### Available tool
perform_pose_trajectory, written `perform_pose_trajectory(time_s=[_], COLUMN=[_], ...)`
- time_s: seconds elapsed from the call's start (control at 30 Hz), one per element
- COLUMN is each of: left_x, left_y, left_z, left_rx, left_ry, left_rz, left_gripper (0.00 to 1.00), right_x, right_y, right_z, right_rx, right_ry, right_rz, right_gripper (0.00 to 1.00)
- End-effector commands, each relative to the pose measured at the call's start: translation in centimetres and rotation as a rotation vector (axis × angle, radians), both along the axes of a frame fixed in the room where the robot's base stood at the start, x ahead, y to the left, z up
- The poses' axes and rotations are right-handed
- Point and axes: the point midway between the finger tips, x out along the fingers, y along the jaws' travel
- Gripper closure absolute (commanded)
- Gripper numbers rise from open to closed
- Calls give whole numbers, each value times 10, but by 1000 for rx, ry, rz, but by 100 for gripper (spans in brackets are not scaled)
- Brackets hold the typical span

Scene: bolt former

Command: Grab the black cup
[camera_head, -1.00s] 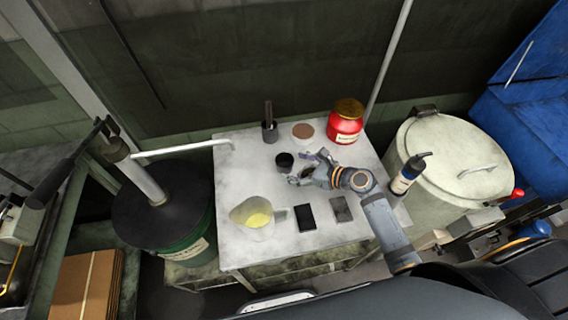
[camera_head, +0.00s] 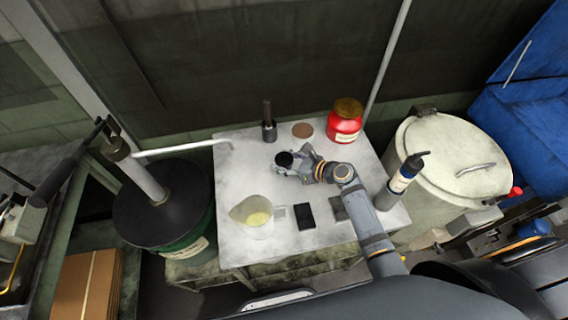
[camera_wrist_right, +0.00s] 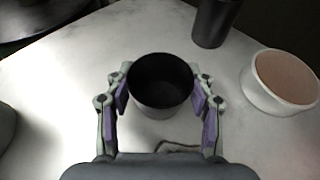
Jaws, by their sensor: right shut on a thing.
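The black cup (camera_head: 284,159) stands upright on the white table (camera_head: 240,185), near its middle. My right gripper (camera_head: 290,164) reaches it from the right, with its fingers around the cup. In the right wrist view the cup (camera_wrist_right: 161,86) sits between the two fingers of my right gripper (camera_wrist_right: 161,98), one on each side, and the gripper is shut on it. I look down into its dark inside. Whether the cup's base touches the table is hard to tell. My left gripper is not in view.
Behind the cup stand a dark holder with a handle (camera_head: 269,131), a brown-topped dish (camera_head: 302,130) and a red jar (camera_head: 345,122). A bottle (camera_head: 402,179) stands by the right edge.

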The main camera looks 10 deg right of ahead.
Motion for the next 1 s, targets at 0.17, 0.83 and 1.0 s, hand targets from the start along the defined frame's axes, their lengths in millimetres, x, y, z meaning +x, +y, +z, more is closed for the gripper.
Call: perform_pose_trajectory(time_s=[0.17,0.83,1.0], left_x=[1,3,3], left_y=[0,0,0], left_z=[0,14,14], left_rx=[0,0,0], left_ry=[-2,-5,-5], left_rz=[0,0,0], left_gripper=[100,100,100], right_x=[0,0,0], right_y=[0,0,0], right_z=[0,84,100], right_rx=[0,-2,-1], right_ry=[0,-4,-2], right_rz=[0,1,1], right_gripper=[78,78,78])
